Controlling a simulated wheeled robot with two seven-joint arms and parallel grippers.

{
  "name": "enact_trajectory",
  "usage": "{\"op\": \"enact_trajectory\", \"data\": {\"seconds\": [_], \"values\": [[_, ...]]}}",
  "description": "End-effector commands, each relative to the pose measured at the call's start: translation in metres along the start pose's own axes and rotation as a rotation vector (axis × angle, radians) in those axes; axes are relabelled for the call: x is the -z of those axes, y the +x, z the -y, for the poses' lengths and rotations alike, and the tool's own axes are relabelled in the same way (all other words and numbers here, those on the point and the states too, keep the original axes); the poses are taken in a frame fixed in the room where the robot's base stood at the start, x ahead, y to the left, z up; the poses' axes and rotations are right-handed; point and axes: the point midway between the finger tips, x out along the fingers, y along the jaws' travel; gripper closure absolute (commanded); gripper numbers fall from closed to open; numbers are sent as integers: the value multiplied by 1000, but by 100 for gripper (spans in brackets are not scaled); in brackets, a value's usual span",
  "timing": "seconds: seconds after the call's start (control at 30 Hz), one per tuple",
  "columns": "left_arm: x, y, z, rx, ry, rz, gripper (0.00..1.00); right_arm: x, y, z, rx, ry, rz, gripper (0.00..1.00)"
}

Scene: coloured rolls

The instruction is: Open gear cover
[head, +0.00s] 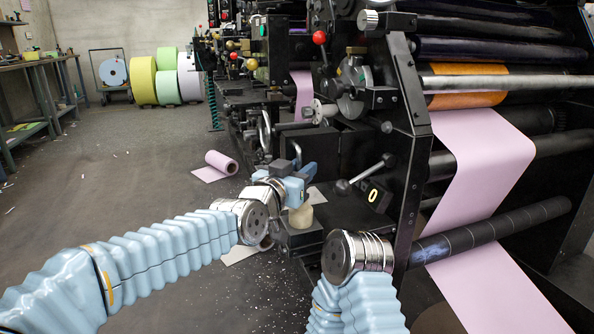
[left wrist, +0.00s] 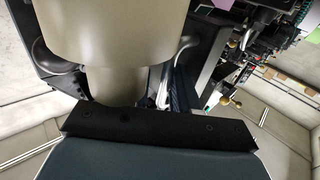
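The printing machine (head: 400,110) stands on the right with black side plates, levers and knobs. I cannot pick out for certain which black part is the gear cover. A dark box-like housing (head: 368,150) sits at its near side, close to a lever with a ball end (head: 342,185). My left gripper (head: 296,180) is in front of the machine's lower left part, left of that lever. Its fingers are too small and overlapped to read. My right arm ends in a silver wrist at the bottom centre; its gripper is hidden.
Pink web (head: 480,165) runs over rollers at the right. A pink roll (head: 222,163) lies on the floor behind my left arm. Coloured rolls (head: 143,80) stand at the back wall, and a workbench (head: 40,65) is at the left. The floor (head: 110,160) between is mostly clear.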

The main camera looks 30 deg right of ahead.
Motion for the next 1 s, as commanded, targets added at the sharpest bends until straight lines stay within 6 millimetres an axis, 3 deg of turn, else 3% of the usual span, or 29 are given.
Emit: {"op": "enact_trajectory", "data": {"seconds": [0.6, 0.77, 1.0], "values": [[1, -6, 1, 2, -3, -2, 79, 0, 1, 0, 0, 0, 0, 57], [2, -34, 2, 3, -2, -3, 79, 0, 3, -1, 0, 0, -1, 57], [2, -94, 1, 2, -2, -4, 79, 0, 6, -2, 0, 0, -2, 57]]}}
